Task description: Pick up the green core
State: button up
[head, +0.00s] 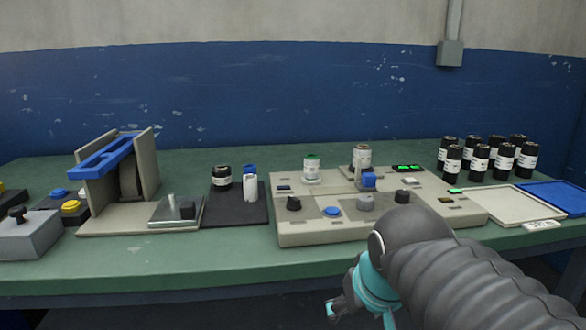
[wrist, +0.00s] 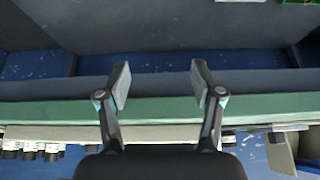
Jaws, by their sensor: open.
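The green core appears to be the small white cylinder with a green top (head: 312,167), standing upright on the left rear of the beige control panel (head: 300,232) in the head view. I cannot pick it out in the wrist view. My gripper (head: 336,308) is low in front of the table's front edge, well below and nearer than the core. In the wrist view my gripper (wrist: 160,82) has its two fingers spread wide with nothing between them.
The panel carries knobs, a blue button (head: 332,211) and another white cylinder (head: 362,157). A dark tray (head: 235,212) with small cylinders and a blue-topped machine (head: 143,180) stand left. Several black canisters (head: 480,162) and a white tray (head: 500,202) are right. The green table edge (wrist: 160,111) lies close.

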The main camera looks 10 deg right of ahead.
jog(key=w+r+m, duration=0.1)
jog(key=w+r, duration=1.6)
jog(key=w, duration=0.1)
jog(key=m+g+h, duration=0.1)
jog(key=m, duration=0.1)
send_near(311, 160)
jog(key=x, duration=0.7)
jog(key=shift+w, duration=0.25)
jog(key=shift+x, duration=2.6)
jog(key=shift+w+d+r, duration=0.1)
jog(key=shift+w+d, duration=0.05)
jog(key=shift+w, duration=0.05)
jog(key=c, duration=1.2)
jog(key=shift+o, duration=0.2)
jog(key=shift+r, duration=0.1)
